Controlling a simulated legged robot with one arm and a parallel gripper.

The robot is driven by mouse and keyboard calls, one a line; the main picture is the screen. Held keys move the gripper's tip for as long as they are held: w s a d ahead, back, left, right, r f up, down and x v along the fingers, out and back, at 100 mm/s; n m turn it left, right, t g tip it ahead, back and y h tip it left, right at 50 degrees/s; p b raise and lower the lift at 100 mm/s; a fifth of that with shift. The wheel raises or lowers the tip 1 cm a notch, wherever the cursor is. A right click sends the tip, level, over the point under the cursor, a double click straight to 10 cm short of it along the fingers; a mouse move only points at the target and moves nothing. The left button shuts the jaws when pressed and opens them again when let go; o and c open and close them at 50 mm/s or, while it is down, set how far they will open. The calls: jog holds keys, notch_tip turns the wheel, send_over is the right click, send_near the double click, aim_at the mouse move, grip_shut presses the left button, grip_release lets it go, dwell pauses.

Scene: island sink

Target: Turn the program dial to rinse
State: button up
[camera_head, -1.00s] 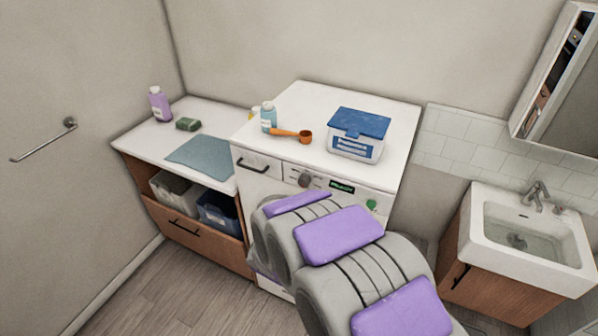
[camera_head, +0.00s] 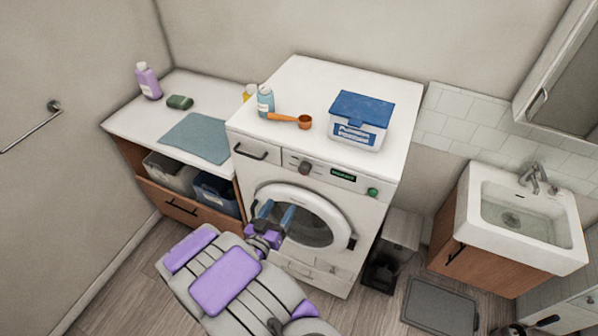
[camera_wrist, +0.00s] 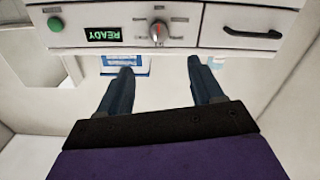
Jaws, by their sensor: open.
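The program dial (camera_head: 305,168) is a round grey knob on the front panel of the white washing machine (camera_head: 376,209). In the wrist view the dial (camera_wrist: 158,31) shows a red mark, with printed labels around it too small to read. My gripper (camera_head: 275,212) is open and empty in front of the machine's round door, below the dial. In the wrist view its two blue-grey fingers (camera_wrist: 159,64) are apart, with the dial beyond and between them. Nothing touches the dial. The display (camera_wrist: 103,34) reads READY, upside down in the wrist view, beside a green button (camera_wrist: 55,24).
A detergent drawer handle (camera_head: 250,153) is left of the dial. A counter (camera_head: 130,121) adjoins on the left; a sink (camera_head: 520,215) is right.

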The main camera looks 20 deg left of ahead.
aim_at(303, 172)
jog(key=w, duration=0.5)
jog(key=w+d, duration=0.1)
jog(key=w, duration=0.9)
jog(key=shift+w+d+p, duration=0.15)
jog(key=shift+d+p, duration=0.05)
jog(key=shift+p, duration=0.1)
jog(key=shift+c, duration=0.2)
jog(key=c, duration=1)
jog(key=shift+m+b, duration=0.35)
jog(key=shift+m, duration=0.05)
jog(key=shift+m+b, duration=0.5)
jog(key=shift+b, duration=0.05)
jog(key=m+b, duration=0.1)
jog(key=b, duration=0.1)
jog(key=m+b, duration=0.3)
jog(key=m, duration=0.1)
jog(key=shift+f+b, duration=0.3)
jog(key=shift+b, duration=0.1)
jog(key=m+b, duration=0.4)
jog(key=b, duration=0.1)
jog(key=shift+r+m+b, duration=0.15)
jog(key=shift+m+b, duration=0.2)
jog(key=shift+m, duration=0.05)
